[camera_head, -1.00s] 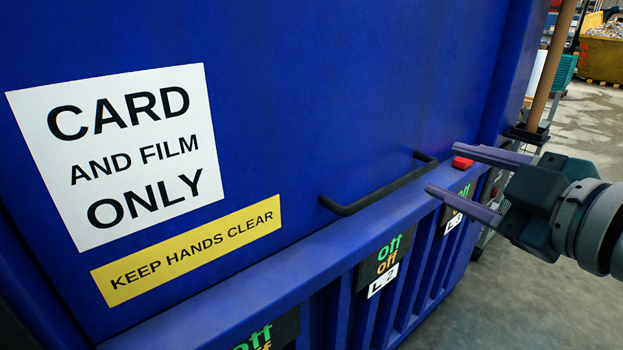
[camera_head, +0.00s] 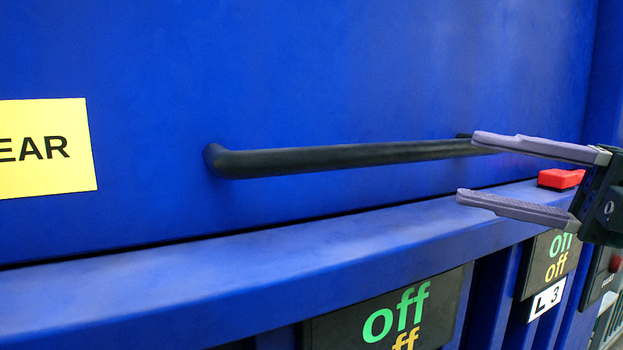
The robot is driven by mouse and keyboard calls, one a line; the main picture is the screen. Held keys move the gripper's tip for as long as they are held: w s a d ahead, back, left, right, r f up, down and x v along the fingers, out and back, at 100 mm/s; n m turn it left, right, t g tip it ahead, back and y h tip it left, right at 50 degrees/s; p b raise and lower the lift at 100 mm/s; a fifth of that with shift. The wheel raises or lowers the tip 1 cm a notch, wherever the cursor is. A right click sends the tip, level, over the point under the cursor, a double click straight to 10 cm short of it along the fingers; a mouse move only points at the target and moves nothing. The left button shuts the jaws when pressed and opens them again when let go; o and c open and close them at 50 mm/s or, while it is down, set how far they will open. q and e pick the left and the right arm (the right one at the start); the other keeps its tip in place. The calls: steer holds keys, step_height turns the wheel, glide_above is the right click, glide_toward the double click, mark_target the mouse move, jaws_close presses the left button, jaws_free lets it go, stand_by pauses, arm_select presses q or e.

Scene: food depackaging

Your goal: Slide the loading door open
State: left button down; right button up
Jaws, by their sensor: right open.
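The loading door (camera_head: 300,70) is a large blue panel filling most of the head view. Its black bar handle (camera_head: 330,160) runs nearly level across the lower part of the panel. My right gripper (camera_head: 467,168) comes in from the right with its two purple-grey fingers apart. In the picture the upper finger overlaps the right end of the handle and the lower finger lies below it. I cannot tell whether either finger touches the bar. My left gripper is not in view.
A blue ledge (camera_head: 230,265) runs below the door. A red block (camera_head: 560,179) sits on it near my right gripper. Black panels reading "off" (camera_head: 390,315) are below the ledge. A yellow sign (camera_head: 45,147) is at the left.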

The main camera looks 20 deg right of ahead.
mark_target(408, 156)
steer(key=p+x, duration=0.1)
steer(key=x, duration=0.8)
steer(key=shift+a, duration=0.35)
steer(key=shift+c, duration=0.3)
jaws_close()
stand_by(0.5)
